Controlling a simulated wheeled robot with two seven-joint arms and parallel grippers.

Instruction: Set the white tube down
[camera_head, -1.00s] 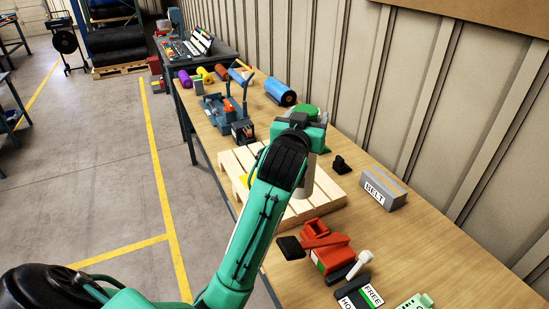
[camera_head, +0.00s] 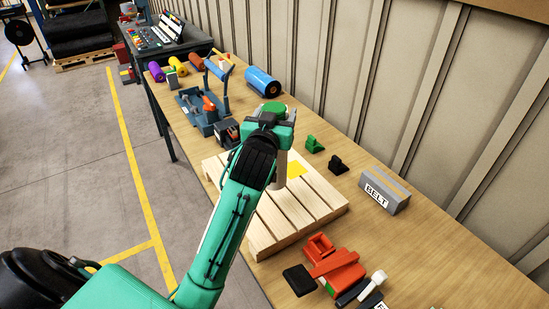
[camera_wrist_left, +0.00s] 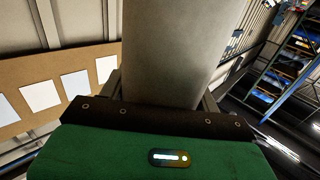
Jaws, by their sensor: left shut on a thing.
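My left gripper (camera_head: 279,137) is shut on the white tube (camera_head: 279,172), which looks pale grey and hangs upright below it. The tube is over the slatted wooden pallet (camera_head: 262,238) on the bench, left of a yellow square (camera_head: 296,170). My arm hides part of the tube, and I cannot tell whether its lower end touches the slats. In the left wrist view the tube (camera_wrist_left: 165,55) fills the middle, in front of the gripper's green body. My right gripper is not in view.
A grey block marked BELT (camera_head: 385,190) and small green (camera_head: 314,144) and black (camera_head: 337,165) pieces stand right of the pallet. A red tool (camera_head: 332,268) lies in front. A blue device (camera_head: 200,112) and a blue roll (camera_head: 263,82) are behind.

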